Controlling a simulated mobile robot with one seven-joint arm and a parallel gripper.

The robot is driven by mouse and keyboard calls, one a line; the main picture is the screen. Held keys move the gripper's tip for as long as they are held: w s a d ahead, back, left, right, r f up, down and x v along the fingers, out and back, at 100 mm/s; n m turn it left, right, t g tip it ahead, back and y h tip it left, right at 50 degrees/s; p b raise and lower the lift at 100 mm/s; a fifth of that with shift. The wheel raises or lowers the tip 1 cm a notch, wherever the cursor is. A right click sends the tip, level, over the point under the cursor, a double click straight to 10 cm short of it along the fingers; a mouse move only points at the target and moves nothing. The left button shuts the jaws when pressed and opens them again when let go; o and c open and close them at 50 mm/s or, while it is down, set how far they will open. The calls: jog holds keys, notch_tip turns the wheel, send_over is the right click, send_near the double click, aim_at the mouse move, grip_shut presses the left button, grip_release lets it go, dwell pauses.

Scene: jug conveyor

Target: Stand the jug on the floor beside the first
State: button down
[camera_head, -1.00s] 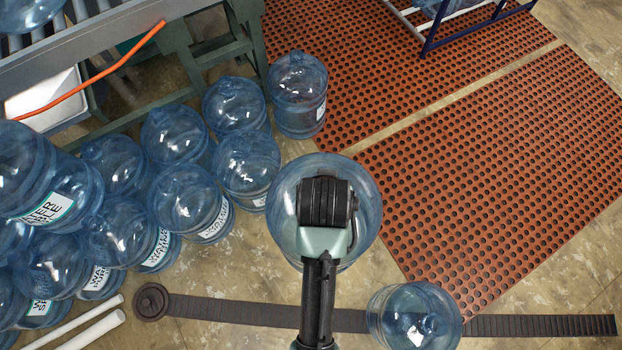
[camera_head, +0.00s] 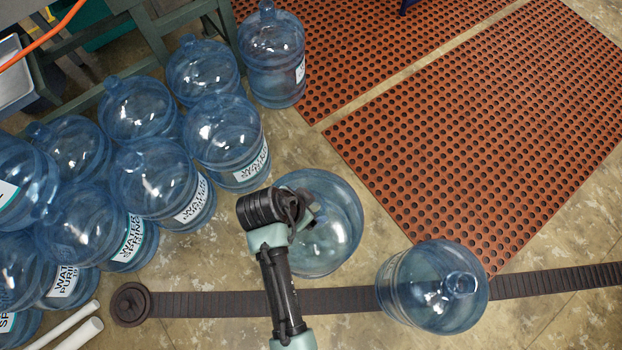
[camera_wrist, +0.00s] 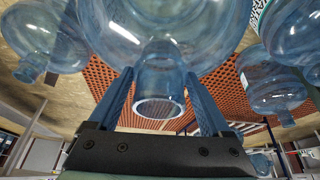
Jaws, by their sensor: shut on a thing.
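A clear blue jug (camera_head: 330,245) is in my gripper (camera_head: 310,217), which is closed around its neck. In the wrist view my gripper (camera_wrist: 160,75) has a blue finger on each side of the jug's neck (camera_wrist: 160,88). The held jug is roughly upright, low over the concrete floor; I cannot tell whether its base touches. Another jug (camera_head: 410,290) stands upright to its lower right, over the dark strip, with a gap between the two. My wrist hides part of the held jug's top.
Several jugs (camera_head: 155,180) crowd the floor on the left. A lone jug (camera_head: 272,60) stands at the back by the conveyor frame. A dark ribbed strip (camera_head: 220,303) crosses the front. Red perforated mats (camera_head: 470,130) cover the right. White pipes (camera_head: 70,335) lie lower left.

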notch_tip(320, 180, down, 4)
jog(key=shift+r+m+b, duration=0.25)
jog(key=shift+m+b, duration=0.45)
jog(key=shift+b, duration=0.1)
notch_tip(320, 180, down, 10)
jog(key=b, duration=0.3)
jog(key=shift+b, duration=0.4)
grip_release()
jog(key=shift+s+f, duration=0.15)
